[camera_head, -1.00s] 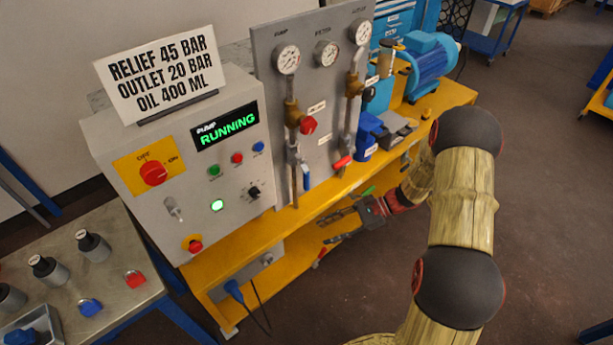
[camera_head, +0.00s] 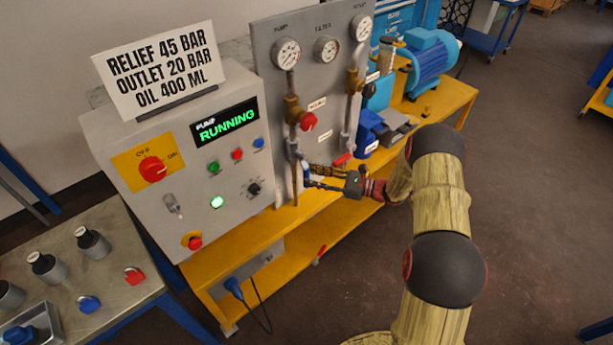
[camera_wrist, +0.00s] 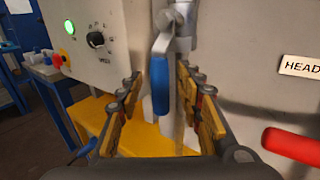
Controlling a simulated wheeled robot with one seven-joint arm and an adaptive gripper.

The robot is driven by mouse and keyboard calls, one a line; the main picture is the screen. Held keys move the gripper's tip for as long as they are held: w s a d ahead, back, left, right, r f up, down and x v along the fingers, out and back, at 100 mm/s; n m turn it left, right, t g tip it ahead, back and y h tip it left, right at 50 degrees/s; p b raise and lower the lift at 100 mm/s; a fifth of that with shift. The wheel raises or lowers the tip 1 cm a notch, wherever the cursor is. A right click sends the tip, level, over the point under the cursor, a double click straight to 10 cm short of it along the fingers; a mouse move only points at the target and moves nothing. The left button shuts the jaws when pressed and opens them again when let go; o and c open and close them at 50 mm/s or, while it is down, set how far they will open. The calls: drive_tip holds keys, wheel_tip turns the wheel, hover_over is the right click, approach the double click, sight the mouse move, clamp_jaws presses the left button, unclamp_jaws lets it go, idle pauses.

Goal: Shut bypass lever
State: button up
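A lever with a blue handle (camera_wrist: 162,92) hangs straight down from a valve on the left pipe; in the head view my gripper largely covers it. My gripper (camera_head: 313,176) is at the front of the grey panel. In the wrist view its two fingers (camera_wrist: 160,80) are open, one on each side of the blue handle, with gaps showing. A second lever with a red handle (camera_head: 342,160) is on the right pipe; it also shows at the right of the wrist view (camera_wrist: 293,145). I cannot read which lever is labelled bypass.
The control box (camera_head: 180,165) with its lit pump display stands left of the panel (camera_head: 325,85). A red knob (camera_head: 308,121) sits above the levers. Pipes run close behind my fingers. The yellow bench (camera_head: 225,262) is below; open floor lies to the right.

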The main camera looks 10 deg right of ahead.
drive_tip(key=shift+x, duration=1.35)
drive_tip(key=shift+c, duration=0.8)
drive_tip(key=c, duration=0.8)
